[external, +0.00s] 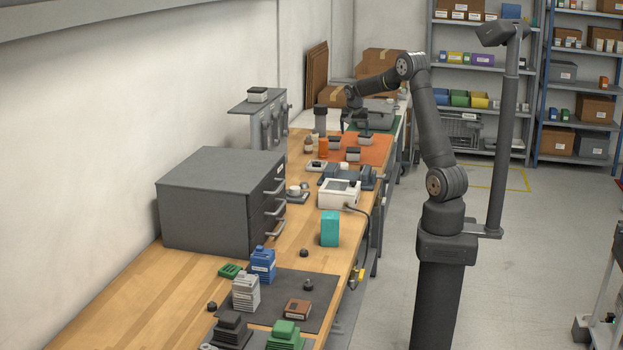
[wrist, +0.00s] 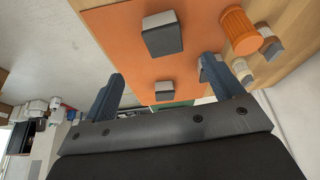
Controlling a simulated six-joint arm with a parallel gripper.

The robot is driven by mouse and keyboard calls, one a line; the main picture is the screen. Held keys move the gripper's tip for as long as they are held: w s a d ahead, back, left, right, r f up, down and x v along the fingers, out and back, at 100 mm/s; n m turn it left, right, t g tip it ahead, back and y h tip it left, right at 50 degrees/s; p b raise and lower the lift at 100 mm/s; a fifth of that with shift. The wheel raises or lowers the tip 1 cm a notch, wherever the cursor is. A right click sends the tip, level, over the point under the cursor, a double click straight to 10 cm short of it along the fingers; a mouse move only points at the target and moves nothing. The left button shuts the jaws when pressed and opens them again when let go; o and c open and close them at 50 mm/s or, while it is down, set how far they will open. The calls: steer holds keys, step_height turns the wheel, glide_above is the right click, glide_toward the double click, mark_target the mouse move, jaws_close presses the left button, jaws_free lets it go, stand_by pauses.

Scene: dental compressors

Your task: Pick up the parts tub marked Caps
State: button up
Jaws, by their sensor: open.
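Small dark grey tubs with pale tops sit on the orange mat (wrist: 115,30). In the wrist view one tub (wrist: 162,38) is largest, a smaller one (wrist: 165,91) lies between my finger tips and the mat edge, and a third (wrist: 207,66) is partly hidden by the right finger. No marking is readable, so I cannot tell which is Caps. In the external view, tubs (external: 352,154) show on the mat. My gripper (wrist: 163,82) is open, with nothing between its fingers; it also shows above the mat in the external view (external: 354,125).
An orange ribbed cylinder (wrist: 239,30) and small bottles (wrist: 270,46) stand beside the tubs. In the external view a grey drawer cabinet (external: 205,200), a white device (external: 339,194) and a teal box (external: 330,229) stand nearer on the bench.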

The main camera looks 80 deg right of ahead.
mark_target(353, 150)
steer(key=x, duration=0.7)
steer(key=shift+f, duration=0.1)
steer(key=shift+w+a+x, duration=0.1)
steer(key=shift+a+x, duration=0.05)
steer(key=shift+x, duration=0.75)
steer(key=shift+w+a+x, duration=0.1)
steer(key=shift+a+x, duration=0.05)
steer(key=shift+x, duration=0.75)
steer(key=shift+w+a+x, duration=0.1)
steer(key=shift+x, duration=0.8)
steer(key=shift+f, duration=0.1)
steer(key=c, duration=1.2)
steer(key=shift+o, duration=0.2)
